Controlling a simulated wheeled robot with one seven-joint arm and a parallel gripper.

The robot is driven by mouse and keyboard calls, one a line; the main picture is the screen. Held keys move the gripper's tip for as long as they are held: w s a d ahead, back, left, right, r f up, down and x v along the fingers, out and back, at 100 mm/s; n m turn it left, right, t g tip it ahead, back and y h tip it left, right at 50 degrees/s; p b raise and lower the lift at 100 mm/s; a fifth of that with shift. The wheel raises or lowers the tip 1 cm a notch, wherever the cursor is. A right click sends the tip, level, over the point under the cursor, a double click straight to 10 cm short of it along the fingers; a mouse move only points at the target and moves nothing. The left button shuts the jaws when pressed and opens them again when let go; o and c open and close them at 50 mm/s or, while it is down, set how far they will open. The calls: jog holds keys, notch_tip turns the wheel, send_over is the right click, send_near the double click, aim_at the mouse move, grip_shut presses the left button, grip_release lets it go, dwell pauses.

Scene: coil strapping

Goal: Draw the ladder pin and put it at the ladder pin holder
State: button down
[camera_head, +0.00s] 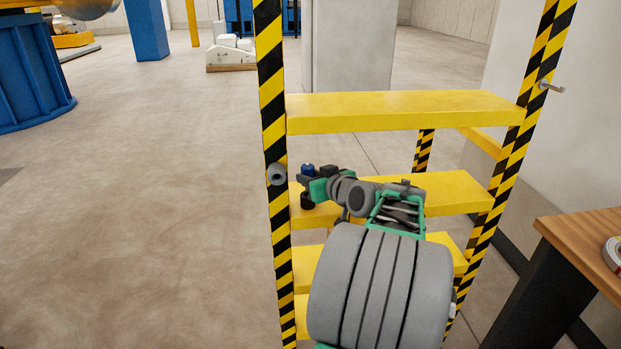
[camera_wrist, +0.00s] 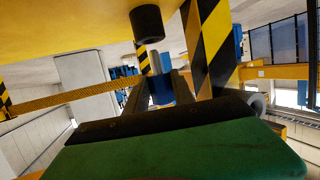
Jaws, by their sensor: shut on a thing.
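My gripper (camera_head: 310,186) is beside the ladder's left rail, in front of a yellow step. It is shut on a small upright piece with a blue top (camera_head: 307,169) and a black lower end (camera_head: 308,200), apparently the ladder pin. In the wrist view its blue part (camera_wrist: 160,90) is between the fingers, with the black end (camera_wrist: 147,23) beyond them. A grey round socket (camera_head: 277,174) is on the left rail, just left of the gripper; it also shows in the wrist view (camera_wrist: 257,103). I cannot tell whether this is the ladder pin holder.
The yellow ladder (camera_head: 405,110) has black-striped rails and several steps around my arm. A grey peg (camera_head: 551,87) sticks out of the right rail. A wooden table (camera_head: 575,235) stands at lower right. The floor to the left is open.

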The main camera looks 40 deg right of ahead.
jog(key=shift+f+b, duration=2.15)
jog(key=shift+f, duration=0.1)
jog(key=c, duration=1.1)
grip_release()
jog(key=shift+a+f, duration=0.1)
jog(key=shift+a, duration=0.05)
jog(key=shift+o, duration=0.5)
jog(key=shift+s, duration=0.1)
jog(key=shift+f, duration=0.1)
jog(key=shift+s, duration=0.4)
jog(key=v, duration=0.7)
jog(key=shift+r, duration=0.4)
